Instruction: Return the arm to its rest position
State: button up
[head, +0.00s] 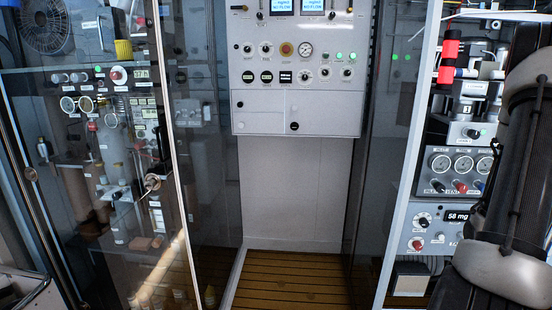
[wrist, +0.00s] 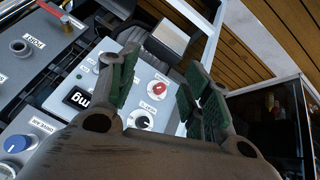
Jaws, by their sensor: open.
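My gripper (wrist: 160,95) shows in the wrist view with its two green-padded fingers spread apart and nothing between them. Behind the gap is a grey panel with a red knob (wrist: 159,88), a black-and-white dial (wrist: 144,121) and a black display (wrist: 77,98). I cannot tell how far the fingers are from that panel. In the head view my dark arm fills the right edge, in front of the right-hand equipment; the gripper itself is not visible there.
The head view shows a central control panel (head: 296,62) above a blank wall, a glass-fronted cabinet (head: 110,170) at left and a gauge panel (head: 462,170) at right. The slatted wooden floor (head: 290,285) between them is clear. A grey box (wrist: 155,45) shows in the wrist view.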

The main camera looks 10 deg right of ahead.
jog(key=s+a+r+y, duration=0.1)
jog(key=s+a+r, duration=0.2)
jog(key=a+r, duration=0.7)
jog(key=s+a+r+g+y, duration=0.1)
jog(key=s+a+r, duration=0.3)
jog(key=a+r, duration=0.6)
jog(key=s+a+r+g, duration=0.1)
jog(key=s+a+r, duration=0.2)
jog(key=a+r, duration=0.7)
jog(key=shift+s+r+m+y, duration=0.2)
jog(key=shift+r+m+y, duration=0.1)
jog(key=shift+r+y, duration=0.15)
